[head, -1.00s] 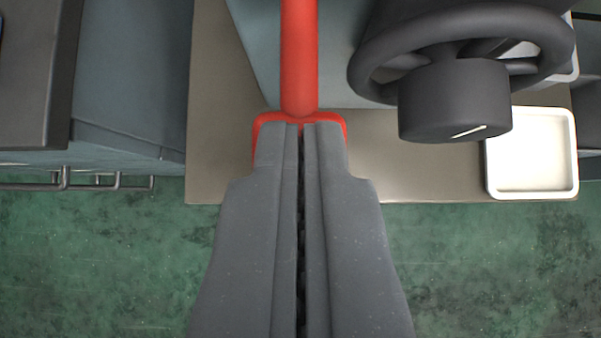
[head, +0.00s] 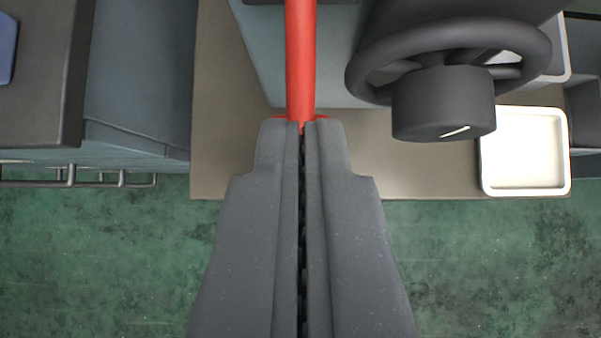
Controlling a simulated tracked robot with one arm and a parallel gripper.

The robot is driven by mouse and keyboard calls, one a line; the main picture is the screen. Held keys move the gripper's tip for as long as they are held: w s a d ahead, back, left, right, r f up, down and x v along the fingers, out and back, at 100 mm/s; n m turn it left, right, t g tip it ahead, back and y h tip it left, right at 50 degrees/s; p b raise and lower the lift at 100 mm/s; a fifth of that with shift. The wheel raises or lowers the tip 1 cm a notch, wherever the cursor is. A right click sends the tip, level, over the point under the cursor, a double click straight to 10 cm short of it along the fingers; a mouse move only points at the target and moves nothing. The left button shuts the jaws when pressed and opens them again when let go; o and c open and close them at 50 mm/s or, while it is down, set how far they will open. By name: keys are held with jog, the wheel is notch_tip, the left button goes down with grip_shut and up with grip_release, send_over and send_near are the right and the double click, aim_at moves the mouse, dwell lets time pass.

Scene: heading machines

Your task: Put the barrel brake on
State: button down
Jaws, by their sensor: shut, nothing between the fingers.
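A red lever (head: 301,60) runs down from the top middle of the head view, against the grey-blue machine body. Its red lower end shows only as thin edges, because my gripper covers the rest. My gripper (head: 301,128) is shut with its fingertips together, directly over that lower end in the picture. Nothing is between the fingers. I cannot tell whether the fingertips touch the lever. No label on the lever can be seen.
A dark handwheel (head: 445,95) with a white mark stands right of the lever. A white tray (head: 525,190) lies on the brown ledge (head: 400,180). A grey cabinet with metal rails (head: 70,172) is at left. Green floor (head: 100,260) lies open in front.

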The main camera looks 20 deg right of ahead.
jog(key=s+a+r, duration=0.4)
jog(key=s+r, duration=0.3)
jog(key=s, duration=0.3)
jog(key=shift+p, duration=0.3)
jog(key=shift+s, duration=0.1)
jog(key=shift+a, duration=0.1)
dwell(0.4)
jog(key=s+a+r+n+t+y, duration=0.1)
jog(key=s+a+r+t, duration=0.1)
jog(key=a+r, duration=0.5)
jog(key=s+a+r+n+t+y, duration=0.1)
jog(key=a+r, duration=0.6)
jog(key=r, duration=1.1)
jog(key=s+a+r+n+t+y, duration=0.1)
jog(key=s+a+r+n+t, duration=0.1)
jog(key=a+r, duration=0.5)
notch_tip(320, 180, up, 6)
jog(key=shift+s+a+f+t, duration=0.25)
jog(key=shift+s+t, duration=0.4)
jog(key=shift+t, duration=0.55)
